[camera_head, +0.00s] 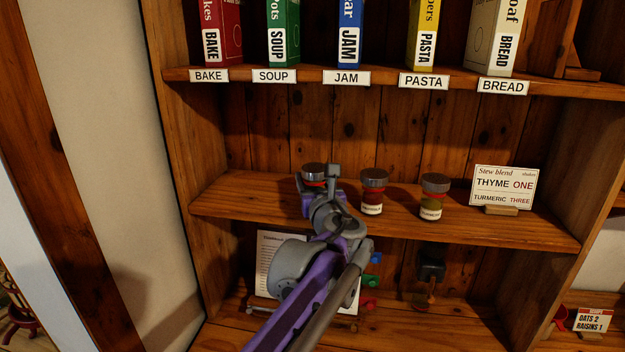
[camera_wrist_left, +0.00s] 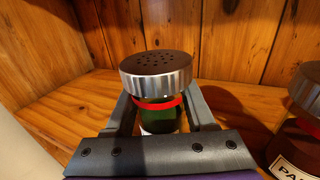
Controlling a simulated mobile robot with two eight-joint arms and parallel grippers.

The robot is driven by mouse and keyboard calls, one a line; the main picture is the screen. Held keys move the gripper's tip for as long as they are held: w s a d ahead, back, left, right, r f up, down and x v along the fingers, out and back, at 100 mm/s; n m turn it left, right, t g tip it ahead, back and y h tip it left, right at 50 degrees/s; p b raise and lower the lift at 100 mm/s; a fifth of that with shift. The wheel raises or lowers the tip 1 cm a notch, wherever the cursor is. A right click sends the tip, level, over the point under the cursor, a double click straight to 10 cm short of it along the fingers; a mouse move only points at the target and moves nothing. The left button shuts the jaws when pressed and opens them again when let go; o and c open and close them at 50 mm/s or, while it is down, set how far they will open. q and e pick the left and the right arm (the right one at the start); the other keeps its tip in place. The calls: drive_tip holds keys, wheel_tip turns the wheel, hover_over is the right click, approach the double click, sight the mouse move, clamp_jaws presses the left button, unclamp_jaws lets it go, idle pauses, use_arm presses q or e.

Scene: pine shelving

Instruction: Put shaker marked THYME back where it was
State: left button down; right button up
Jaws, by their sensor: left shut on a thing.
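My left gripper (camera_head: 318,186) is at the left of the middle shelf, shut around a shaker (camera_head: 313,169) with a perforated silver lid. In the left wrist view the shaker (camera_wrist_left: 158,75) stands upright between the fingers (camera_wrist_left: 160,115), with green contents and a red band below the lid. Its label is almost wholly hidden, so I cannot read it. I cannot tell whether its base touches the shelf. Two other shakers, one reddish (camera_head: 373,190) and one olive (camera_head: 434,196), stand to its right; their labels are too small to read. My right gripper is not in view.
A card (camera_head: 503,187) reading "Stew blend, THYME ONE, TURMERIC THREE" stands at the right of the middle shelf (camera_head: 470,226). Several labelled boxes stand above, including the JAM box (camera_head: 349,35). Below are a paper sheet (camera_head: 268,262) and a dark object (camera_head: 431,265).

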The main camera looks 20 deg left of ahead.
use_arm(q)
drive_tip(key=shift+w, duration=0.1)
drive_tip(key=shift+f, duration=0.1)
drive_tip(key=shift+c, duration=1.2)
unclamp_jaws()
drive_tip(key=shift+d, duration=0.15)
drive_tip(key=b+v, duration=0.1)
drive_tip(key=v, duration=1.1)
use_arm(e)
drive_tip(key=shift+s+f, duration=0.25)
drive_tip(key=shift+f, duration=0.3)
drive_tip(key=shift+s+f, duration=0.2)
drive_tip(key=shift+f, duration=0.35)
